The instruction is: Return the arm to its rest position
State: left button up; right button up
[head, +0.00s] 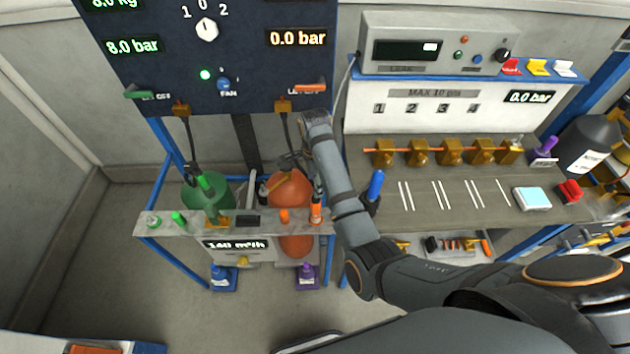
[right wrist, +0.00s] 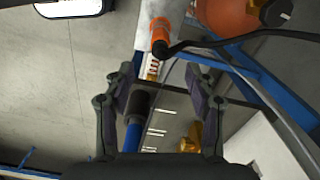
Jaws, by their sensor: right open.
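My right arm reaches in from the lower right in the head view, and its gripper (head: 290,162) is beside the orange cylinder (head: 291,190). In the right wrist view the right gripper (right wrist: 165,82) has its two fingers spread apart. A blue and black handle (right wrist: 134,130) shows between the fingers in the picture; no grip on it is visible. Beyond the fingertips is an orange fitting (right wrist: 160,35) with a black hose. Part of the orange cylinder (right wrist: 226,14) shows at the top. My left gripper is not in view.
A green cylinder (head: 205,196) stands left of the orange one, behind a grey shelf (head: 170,226) on a blue frame. A dark gauge panel (head: 245,75) hangs above. The workbench (head: 440,200) at right carries a blue-handled tool (head: 375,186) close to my arm. Floor at left is clear.

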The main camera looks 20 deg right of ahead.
dwell(0.3)
jog(key=s+d+f+n+t, duration=0.1)
jog(key=s+d+f+n, duration=0.1)
jog(key=s+d+n, duration=0.3)
jog(key=s+d+f+n+t, duration=0.1)
jog(key=s+d+f+n, duration=0.2)
jog(key=s, duration=0.4)
jog(key=s+d+r+n+t, duration=0.1)
jog(key=s+r+n, duration=0.2)
jog(key=s+n, duration=0.3)
jog(key=s+r+n+t, duration=0.1)
jog(key=s+r+n, duration=0.2)
jog(key=s+n, duration=0.2)
jog(key=s+d+f+g+b, duration=0.1)
jog(key=s+d+f+b, duration=0.15)
jog(key=f, duration=1.45)
jog(key=s+d+f+g+b, duration=0.1)
jog(key=f+b, duration=0.2)
jog(key=f, duration=1.4)
jog(key=s+f+b, duration=0.2)
jog(key=s+f, duration=1.5)
jog(key=shift+d+g+h+b, duration=0.25)
jog(key=shift+g+h+b, duration=0.15)
